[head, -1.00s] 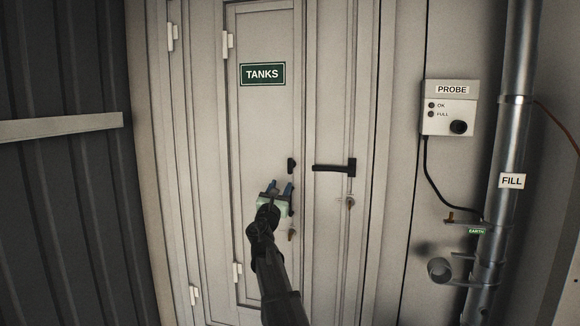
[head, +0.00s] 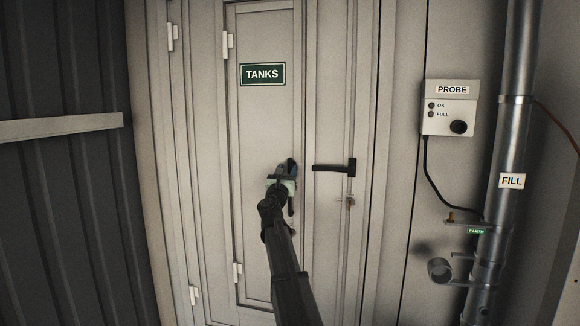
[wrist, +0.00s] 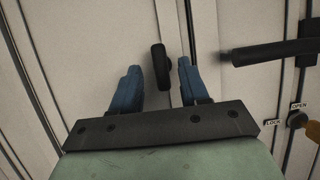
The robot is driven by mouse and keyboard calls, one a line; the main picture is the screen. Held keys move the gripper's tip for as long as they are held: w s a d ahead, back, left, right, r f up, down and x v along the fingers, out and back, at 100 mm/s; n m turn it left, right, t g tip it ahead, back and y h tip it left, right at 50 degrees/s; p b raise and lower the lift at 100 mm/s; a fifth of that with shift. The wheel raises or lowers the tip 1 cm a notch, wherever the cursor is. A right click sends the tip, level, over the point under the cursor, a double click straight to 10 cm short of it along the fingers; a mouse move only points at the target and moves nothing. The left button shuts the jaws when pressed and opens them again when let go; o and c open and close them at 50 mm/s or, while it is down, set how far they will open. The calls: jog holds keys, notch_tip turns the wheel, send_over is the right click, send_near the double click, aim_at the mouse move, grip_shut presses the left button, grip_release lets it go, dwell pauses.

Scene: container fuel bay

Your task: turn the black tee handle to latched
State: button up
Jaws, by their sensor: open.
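A black handle (wrist: 160,66) on the TANKS door stands upright between my open fingers in the wrist view, apart from both blue fingertips. In the head view its top (head: 291,163) shows just past my gripper (head: 284,170), which hides much of it. My gripper (wrist: 158,68) is open and faces the door. A second black handle (head: 334,168) lies level on the panel to the right, its bar pointing left from an upright plate; it also shows in the wrist view (wrist: 270,51). I cannot tell by shape alone which is the tee.
A brass key lock (wrist: 297,120) with LOCK and OPEN labels sits below the right handle. A PROBE box (head: 450,107) with a black cable and a FILL pipe (head: 510,130) stand further right. The door face left of my gripper is clear.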

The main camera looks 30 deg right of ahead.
aim_at(289, 166)
jog(key=x, duration=0.4)
jog(key=shift+w+d, duration=0.1)
jog(key=shift+c, duration=0.4)
grip_shut()
